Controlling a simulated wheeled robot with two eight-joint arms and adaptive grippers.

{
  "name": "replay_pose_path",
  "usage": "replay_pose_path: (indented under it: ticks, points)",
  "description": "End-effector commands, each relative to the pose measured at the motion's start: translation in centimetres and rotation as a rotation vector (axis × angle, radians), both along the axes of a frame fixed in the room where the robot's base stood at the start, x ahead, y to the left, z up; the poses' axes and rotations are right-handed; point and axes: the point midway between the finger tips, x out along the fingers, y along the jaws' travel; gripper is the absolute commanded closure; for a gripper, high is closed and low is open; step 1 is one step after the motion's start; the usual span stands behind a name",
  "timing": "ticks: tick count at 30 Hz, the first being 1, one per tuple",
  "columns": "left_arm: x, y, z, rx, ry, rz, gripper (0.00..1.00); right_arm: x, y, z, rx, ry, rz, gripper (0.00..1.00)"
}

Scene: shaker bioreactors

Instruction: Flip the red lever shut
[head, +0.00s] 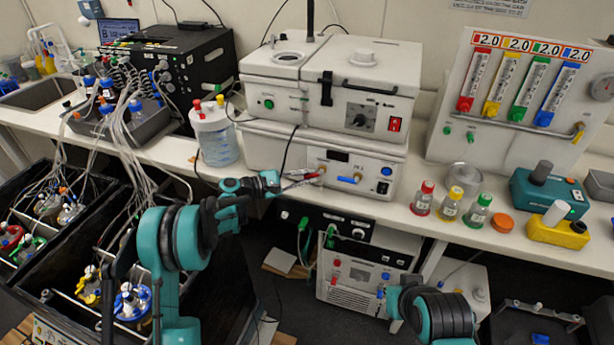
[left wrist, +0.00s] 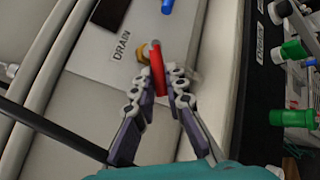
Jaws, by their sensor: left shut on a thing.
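The red lever (left wrist: 157,68) sits on a brass valve (left wrist: 143,53) beside the DRAIN label (left wrist: 121,45) on the front of a white bath unit. In the left wrist view it lies lengthwise between the two fingers of my left gripper (left wrist: 160,82), which is shut on it. In the head view my left gripper (head: 303,182) reaches from the left to the lower front of the unit (head: 262,151). Its fingers partly hide the red lever there. My right arm shows at the lower right, but its gripper is not visible.
A blue lever (head: 346,180) is just right of the red one. A cable (head: 286,157) hangs down the unit's front near my left gripper.

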Motion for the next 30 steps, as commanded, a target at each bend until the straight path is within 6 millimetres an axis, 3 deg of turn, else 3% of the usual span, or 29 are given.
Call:
replay_pose_path:
  ticks: [15,30]
  points:
    - [0.0,0.2,2.0,0.365,-0.119,-0.001,1.0,0.0,0.0,3.5,0.0,0.0,0.0,1.0]
    - [0.0,0.2,2.3,0.483,-0.157,0.0,1.0,0.0,0.0,4.3,0.0,0.0,0.0,1.0]
